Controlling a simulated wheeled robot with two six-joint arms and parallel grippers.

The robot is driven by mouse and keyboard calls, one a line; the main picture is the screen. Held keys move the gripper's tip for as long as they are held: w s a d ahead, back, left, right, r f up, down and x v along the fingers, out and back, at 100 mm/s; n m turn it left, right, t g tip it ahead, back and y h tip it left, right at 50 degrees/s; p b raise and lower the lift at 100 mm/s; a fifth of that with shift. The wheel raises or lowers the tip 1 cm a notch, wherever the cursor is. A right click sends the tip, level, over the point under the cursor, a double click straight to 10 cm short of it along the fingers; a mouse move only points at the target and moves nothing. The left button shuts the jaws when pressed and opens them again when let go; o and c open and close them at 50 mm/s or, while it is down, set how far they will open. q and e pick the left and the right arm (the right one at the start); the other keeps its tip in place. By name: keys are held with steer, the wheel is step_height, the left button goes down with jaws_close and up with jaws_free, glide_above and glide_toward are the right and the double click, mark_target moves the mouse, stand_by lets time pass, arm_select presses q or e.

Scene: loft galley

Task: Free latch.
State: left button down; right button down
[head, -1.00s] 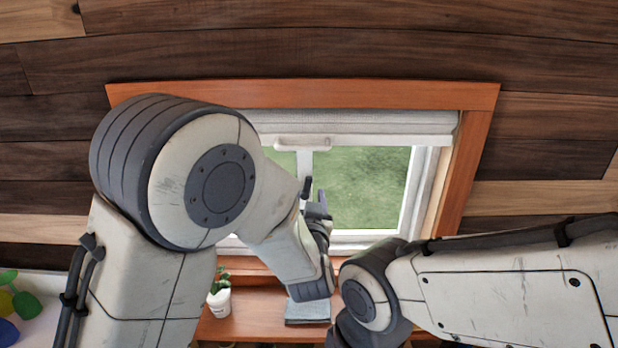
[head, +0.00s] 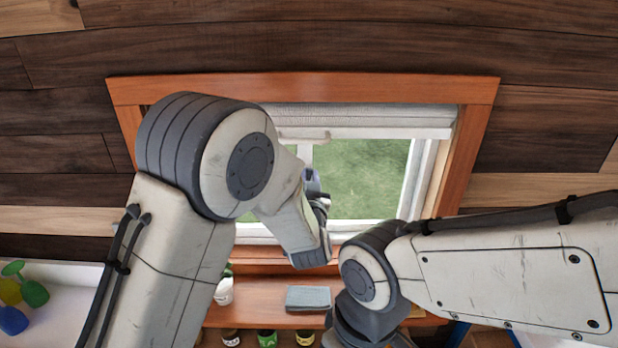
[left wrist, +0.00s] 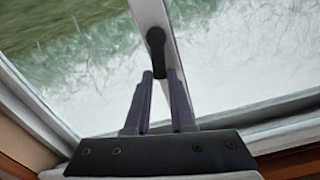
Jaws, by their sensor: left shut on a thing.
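The window (head: 365,185) has a white sash, with grass seen through the glass. Its black latch handle (left wrist: 156,45) sits on the white sash bar in the left wrist view, with its rounded upper end showing beyond my fingertips. In the head view the latch is hidden by my left gripper and arm. My right arm comes in from the right; its gripper is not in view.
An orange wooden frame (head: 300,88) surrounds the window, with a pale blind (head: 380,115) at its top. Below are a wooden shelf (head: 262,293) with a folded grey cloth (head: 308,298) and a white pot (head: 224,291). Coloured bottles (head: 28,288) stand at far left.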

arm_select(q)
steer(key=n+b, duration=0.1)
steer(key=b, duration=0.1)
steer(key=a+n+b, duration=0.1)
steer(key=b, duration=0.1)
steer(key=shift+r+n, duration=0.1)
steer(key=shift+n, duration=0.3)
steer(key=c, duration=0.8)
jaws_free()
steer(key=shift+o, duration=0.2)
